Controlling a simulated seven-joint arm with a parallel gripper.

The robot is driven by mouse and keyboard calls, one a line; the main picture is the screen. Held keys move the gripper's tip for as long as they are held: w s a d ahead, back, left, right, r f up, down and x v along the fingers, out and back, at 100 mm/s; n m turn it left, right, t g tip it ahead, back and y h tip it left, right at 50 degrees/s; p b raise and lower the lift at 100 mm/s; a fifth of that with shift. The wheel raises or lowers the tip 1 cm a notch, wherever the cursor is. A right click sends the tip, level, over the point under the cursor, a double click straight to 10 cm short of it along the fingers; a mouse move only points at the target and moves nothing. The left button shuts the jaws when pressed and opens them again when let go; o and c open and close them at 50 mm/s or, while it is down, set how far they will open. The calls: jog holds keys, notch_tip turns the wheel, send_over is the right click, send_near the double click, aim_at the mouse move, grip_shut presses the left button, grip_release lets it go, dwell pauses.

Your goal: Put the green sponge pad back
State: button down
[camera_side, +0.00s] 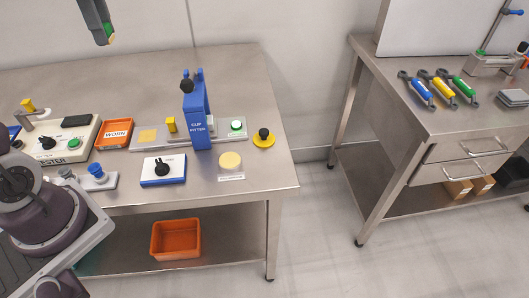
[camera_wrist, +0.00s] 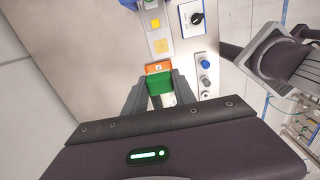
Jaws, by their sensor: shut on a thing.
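The green sponge pad (camera_wrist: 160,84) is held between the two fingers of my gripper (camera_wrist: 158,92) in the wrist view. In the side view my gripper (camera_side: 106,38) is high at the top left, well above the bench, with a bit of green and yellow showing at its tip. The orange tray marked WORN (camera_side: 114,133) stands on the bench; it also shows in the wrist view (camera_wrist: 158,67), just beyond the pad. The pad's lower side is hidden.
The blue cup fitter (camera_side: 197,125) stands tall on a grey strip. The tester (camera_side: 72,140), a white-and-blue knob box (camera_side: 163,170), a pale yellow round pad (camera_side: 230,161) and a yellow-based black knob (camera_side: 263,138) are nearby. The back of the bench (camera_side: 145,88) is clear.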

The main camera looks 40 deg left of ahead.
jog(key=w+d+m, duration=0.4)
jog(key=w+d, duration=0.2)
jog(key=m, duration=1.4)
send_over(265, 166)
notch_tip(265, 166, down, 28)
jog(key=shift+f, duration=0.2)
jog(key=c, duration=1.5)
grip_release()
jog(key=shift+f, duration=0.15)
jog(key=o, duration=0.5)
